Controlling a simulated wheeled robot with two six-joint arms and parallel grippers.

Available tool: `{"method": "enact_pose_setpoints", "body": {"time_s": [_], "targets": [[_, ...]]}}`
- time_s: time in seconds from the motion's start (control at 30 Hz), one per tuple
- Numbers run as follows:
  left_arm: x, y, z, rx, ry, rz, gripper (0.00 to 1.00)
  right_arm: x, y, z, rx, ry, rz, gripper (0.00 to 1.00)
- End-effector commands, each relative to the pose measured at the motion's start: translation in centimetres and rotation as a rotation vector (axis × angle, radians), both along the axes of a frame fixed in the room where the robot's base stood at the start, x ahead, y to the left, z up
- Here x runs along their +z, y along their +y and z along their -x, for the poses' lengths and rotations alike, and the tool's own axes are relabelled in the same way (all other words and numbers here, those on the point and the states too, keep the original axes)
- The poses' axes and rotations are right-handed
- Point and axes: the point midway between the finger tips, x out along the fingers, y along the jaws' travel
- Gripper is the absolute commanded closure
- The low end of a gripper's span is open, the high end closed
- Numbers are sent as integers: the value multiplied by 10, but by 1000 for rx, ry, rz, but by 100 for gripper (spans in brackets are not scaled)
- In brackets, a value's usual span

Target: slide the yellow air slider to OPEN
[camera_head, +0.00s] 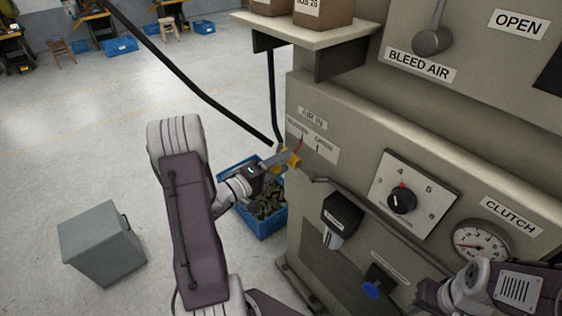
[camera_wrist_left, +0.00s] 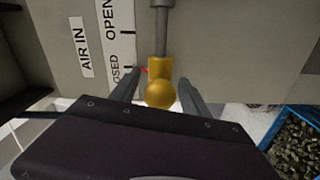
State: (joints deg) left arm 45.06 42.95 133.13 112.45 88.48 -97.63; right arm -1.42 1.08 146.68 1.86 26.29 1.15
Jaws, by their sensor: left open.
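The yellow air slider (camera_head: 291,157) sits on the machine's front, below the AIR IN label plate (camera_head: 313,138). In the left wrist view the slider (camera_wrist_left: 160,88) shows a round yellow knob on a yellow body, on a grey pipe. Its red pointer is beside the CLOSED mark, away from the OPEN mark. My left gripper (camera_head: 281,160) is at the slider. In the left wrist view its open fingers (camera_wrist_left: 160,84) stand on either side of the knob, and I cannot tell whether either touches it. My right arm shows at the lower right, its fingers out of view.
A blue crate (camera_head: 262,229) of dark pieces stands on the floor below my left gripper. A grey bin (camera_head: 101,243) stands at left. A black filter bowl (camera_head: 342,212), a dial (camera_head: 402,200) and a clutch gauge (camera_head: 482,242) stick out from the machine. The floor at left is mostly clear.

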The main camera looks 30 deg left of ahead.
Motion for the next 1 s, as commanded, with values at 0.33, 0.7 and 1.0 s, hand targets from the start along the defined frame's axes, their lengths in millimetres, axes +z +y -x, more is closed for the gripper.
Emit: {"method": "enact_pose_setpoints", "body": {"time_s": [0.33,0.7,1.0], "targets": [[0,0,0,0,0,0,100,-1,0,0,0,0,0,64],[0,0,0,0,0,-2,100,-1,0,0,0,0,0,64],[0,0,0,-1,0,-4,100,-1,0,0,0,0,0,64]]}}
